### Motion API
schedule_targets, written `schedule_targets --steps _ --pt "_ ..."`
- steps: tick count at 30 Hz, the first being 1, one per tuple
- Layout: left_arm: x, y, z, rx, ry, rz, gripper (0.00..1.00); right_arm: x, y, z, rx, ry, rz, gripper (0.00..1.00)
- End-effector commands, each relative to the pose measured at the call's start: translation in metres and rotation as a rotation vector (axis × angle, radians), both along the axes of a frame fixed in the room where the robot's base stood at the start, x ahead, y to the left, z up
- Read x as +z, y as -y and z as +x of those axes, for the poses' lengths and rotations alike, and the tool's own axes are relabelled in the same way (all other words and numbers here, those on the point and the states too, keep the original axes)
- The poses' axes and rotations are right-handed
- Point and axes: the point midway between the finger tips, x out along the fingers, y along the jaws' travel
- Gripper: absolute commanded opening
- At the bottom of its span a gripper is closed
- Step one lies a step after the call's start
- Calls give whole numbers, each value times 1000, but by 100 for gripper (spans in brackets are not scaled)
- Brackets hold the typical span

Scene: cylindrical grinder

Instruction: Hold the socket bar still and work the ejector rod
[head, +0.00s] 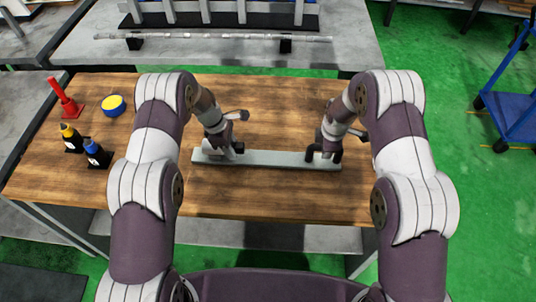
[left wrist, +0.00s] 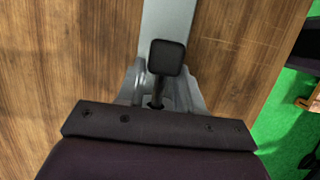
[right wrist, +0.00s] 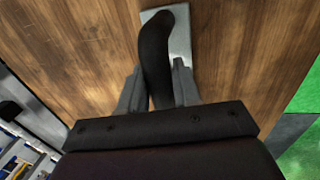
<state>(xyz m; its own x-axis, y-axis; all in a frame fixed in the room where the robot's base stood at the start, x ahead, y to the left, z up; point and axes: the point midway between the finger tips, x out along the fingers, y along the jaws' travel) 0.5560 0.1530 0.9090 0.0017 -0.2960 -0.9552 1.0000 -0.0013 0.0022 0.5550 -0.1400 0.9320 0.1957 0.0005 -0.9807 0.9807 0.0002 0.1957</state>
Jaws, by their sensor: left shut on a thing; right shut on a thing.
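The socket bar (head: 270,158) is a long pale grey bar lying flat across the wooden table. My left gripper (head: 232,150) is at its left end. In the left wrist view its fingers close around a dark rod with a square black knob (left wrist: 167,57), above the grey bar (left wrist: 168,16). My right gripper (head: 325,150) is at the bar's right end. In the right wrist view its fingers are shut on a curved black handle (right wrist: 153,50), with the bar (right wrist: 180,38) beneath. I cannot tell for certain which black part is the ejector rod.
On the table's left stand a red cone-like piece (head: 64,98), a blue-yellow round tin (head: 113,104) and two small dark bottles (head: 70,137). A grey bench (head: 340,58) with a long bar lies behind. A blue cart (head: 512,100) stands right. Table wood in front of the bar is clear.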

Motion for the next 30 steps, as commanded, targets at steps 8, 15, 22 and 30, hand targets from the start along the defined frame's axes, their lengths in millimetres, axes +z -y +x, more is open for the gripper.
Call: schedule_targets --steps 8,15,22,30 --pt "-2 8 -2 1 -4 0 0 0 1 0 2 -1 -1 0" --pt "-3 16 -2 -1 -6 1 0 0 1 0 1 0 -1 0" --pt "-3 22 -2 0 -6 1 0 1 1 1 1 1 -1 0" --pt "-3 27 -2 1 -6 1 64 1 1 1 1 2 -1 0"
